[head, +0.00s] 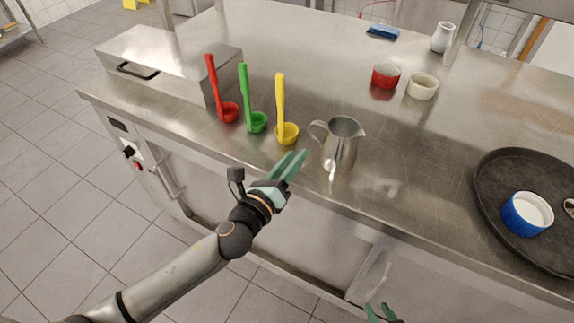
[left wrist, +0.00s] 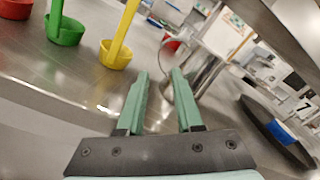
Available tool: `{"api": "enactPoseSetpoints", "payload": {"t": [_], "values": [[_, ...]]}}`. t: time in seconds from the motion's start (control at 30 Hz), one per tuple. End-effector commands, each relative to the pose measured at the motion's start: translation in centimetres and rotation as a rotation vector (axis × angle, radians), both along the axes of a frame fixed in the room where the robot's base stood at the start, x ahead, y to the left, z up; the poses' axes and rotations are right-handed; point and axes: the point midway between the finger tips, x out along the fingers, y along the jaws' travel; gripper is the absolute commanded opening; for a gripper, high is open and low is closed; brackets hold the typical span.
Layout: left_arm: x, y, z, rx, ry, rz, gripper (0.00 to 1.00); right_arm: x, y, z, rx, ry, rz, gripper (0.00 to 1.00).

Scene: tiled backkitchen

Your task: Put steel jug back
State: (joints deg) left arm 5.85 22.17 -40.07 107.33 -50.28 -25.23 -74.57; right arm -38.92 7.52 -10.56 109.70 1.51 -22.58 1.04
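The steel jug (head: 341,143) stands upright near the front edge of the steel counter, its handle on the left and its spout on the right. My left gripper (head: 293,160) is in front and to the left of the jug, at the counter edge. In the left wrist view its two green fingers (left wrist: 160,80) are apart with nothing held between them. The jug (left wrist: 208,72) shows beyond the right fingertip there, partly hidden by that finger. My right gripper (head: 379,312) only shows its green fingertips at the bottom edge of the head view; they look apart and empty.
Red (head: 228,112), green (head: 257,122) and yellow (head: 287,133) ladles stand left of the jug. A dark round tray (head: 490,190) with a blue ramekin (head: 527,214) is at the right. Red (head: 385,76) and cream (head: 422,87) ramekins are behind. The counter between jug and tray is clear.

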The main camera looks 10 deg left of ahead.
Motion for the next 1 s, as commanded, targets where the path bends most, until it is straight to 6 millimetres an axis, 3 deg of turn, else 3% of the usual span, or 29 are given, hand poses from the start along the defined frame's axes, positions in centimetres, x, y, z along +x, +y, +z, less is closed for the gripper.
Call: {"api": "enactPoseSetpoints", "payload": {"t": [0.27,1.0], "values": [[-2.3,0.8,0.0,-0.001,0.000,0.000,0.35,0.0,0.0,-0.2,0.000,0.000,0.000,0.37],[-2.4,0.8,0.1,-0.001,0.000,0.000,0.35,0.0,0.0,-0.2,-0.001,0.000,0.001,0.37]]}}
